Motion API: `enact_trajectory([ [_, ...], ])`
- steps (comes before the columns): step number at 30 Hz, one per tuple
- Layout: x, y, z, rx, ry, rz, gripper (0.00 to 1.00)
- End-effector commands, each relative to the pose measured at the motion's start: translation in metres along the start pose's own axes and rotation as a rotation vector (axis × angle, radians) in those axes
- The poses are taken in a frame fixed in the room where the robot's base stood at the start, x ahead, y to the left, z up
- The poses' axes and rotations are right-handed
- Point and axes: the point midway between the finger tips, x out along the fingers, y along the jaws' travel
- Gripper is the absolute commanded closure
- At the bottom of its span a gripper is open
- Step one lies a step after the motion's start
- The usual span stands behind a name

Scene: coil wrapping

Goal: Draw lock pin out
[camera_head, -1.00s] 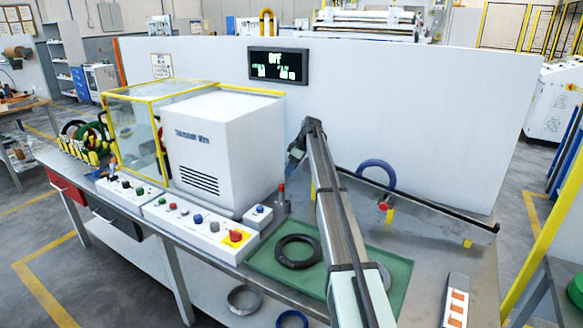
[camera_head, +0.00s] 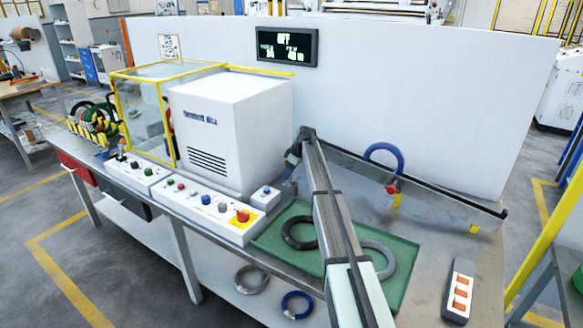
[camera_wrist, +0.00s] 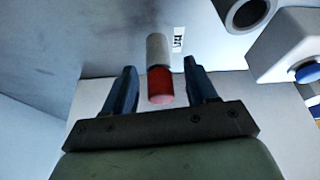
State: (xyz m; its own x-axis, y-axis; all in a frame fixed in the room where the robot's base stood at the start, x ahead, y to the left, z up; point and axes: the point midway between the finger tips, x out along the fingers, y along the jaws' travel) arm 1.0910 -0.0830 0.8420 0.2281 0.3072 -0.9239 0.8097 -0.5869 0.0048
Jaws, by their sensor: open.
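The lock pin appears to be the piece with a red end (camera_wrist: 160,85) and a grey shaft (camera_wrist: 157,48) in the wrist view. Its red end lies between the two blue fingers of my gripper (camera_wrist: 161,85), with a gap on each side. My gripper is open and does not touch the pin there. In the head view my gripper (camera_head: 293,160) is beside the white machine box (camera_head: 230,130), at the end of my arm. I cannot make out the pin's red end in that view.
A control panel with a red stop button (camera_head: 243,215) and a small box with a blue button (camera_head: 266,192) stand near the gripper. A green mat (camera_head: 405,255) holds a black ring (camera_head: 300,232) and a grey ring (camera_head: 384,262). A blue ring (camera_head: 384,150) is by the sloping rail (camera_head: 440,196).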

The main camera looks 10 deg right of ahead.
Motion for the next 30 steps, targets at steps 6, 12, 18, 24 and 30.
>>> enact_trajectory([
  [6,0.0057,0.0001,0.0002,0.000,0.000,0.000,0.43],
  [12,0.0055,0.0001,0.0002,0.000,0.000,0.000,0.43],
  [18,0.0053,0.0000,0.0003,0.000,0.000,0.000,0.62],
  [24,0.0053,0.0000,0.0002,0.000,0.000,0.000,0.81],
  [30,0.0052,0.0000,0.0003,0.000,0.000,0.000,0.71],
])
